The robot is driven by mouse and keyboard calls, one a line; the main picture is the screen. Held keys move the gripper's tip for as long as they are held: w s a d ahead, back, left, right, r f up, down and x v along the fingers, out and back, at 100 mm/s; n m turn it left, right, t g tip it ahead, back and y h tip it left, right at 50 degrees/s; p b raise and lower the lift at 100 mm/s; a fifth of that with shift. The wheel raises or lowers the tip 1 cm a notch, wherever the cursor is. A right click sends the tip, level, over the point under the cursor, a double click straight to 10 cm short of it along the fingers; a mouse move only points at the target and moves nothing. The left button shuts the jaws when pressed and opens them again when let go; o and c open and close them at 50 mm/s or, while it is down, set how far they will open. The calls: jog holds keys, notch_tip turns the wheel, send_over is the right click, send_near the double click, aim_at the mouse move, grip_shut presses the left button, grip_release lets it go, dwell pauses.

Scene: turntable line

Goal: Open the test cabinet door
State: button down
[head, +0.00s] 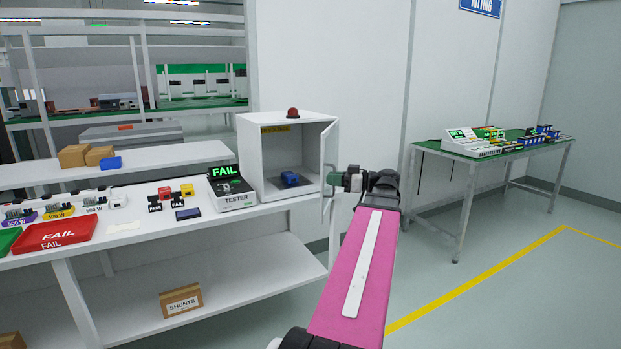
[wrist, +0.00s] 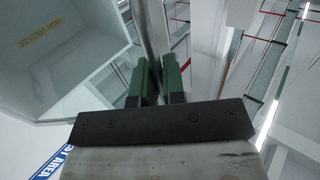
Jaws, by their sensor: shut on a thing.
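The test cabinet (head: 255,155) is a white box at the right end of the bench, with a red lamp (head: 292,113) on top. Its door (head: 329,155) stands open, swung out to the right side, and the inside shows. A blue part (head: 289,179) lies on the cabinet floor. My gripper (head: 333,178) is at the door's outer edge. In the wrist view, its green-padded fingers (wrist: 154,80) are closed around a grey metal bar, the door handle (wrist: 148,35). The cabinet interior (wrist: 60,50) shows at upper left there.
A tester (head: 230,190) reading FAIL stands left of the cabinet. A red FAIL tray (head: 55,233) and small parts lie further left on the bench. A green-topped table (head: 500,145) stands at the right wall. The floor between is clear.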

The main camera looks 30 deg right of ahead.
jog(key=s+d+n+g+y, duration=0.1)
jog(key=s+d, duration=0.5)
jog(key=d, duration=0.6)
jog(key=shift+n+g+y, duration=0.3)
jog(key=shift+g, duration=0.2)
jog(key=c, duration=1.5)
grip_release()
jog(key=shift+c, duration=0.2)
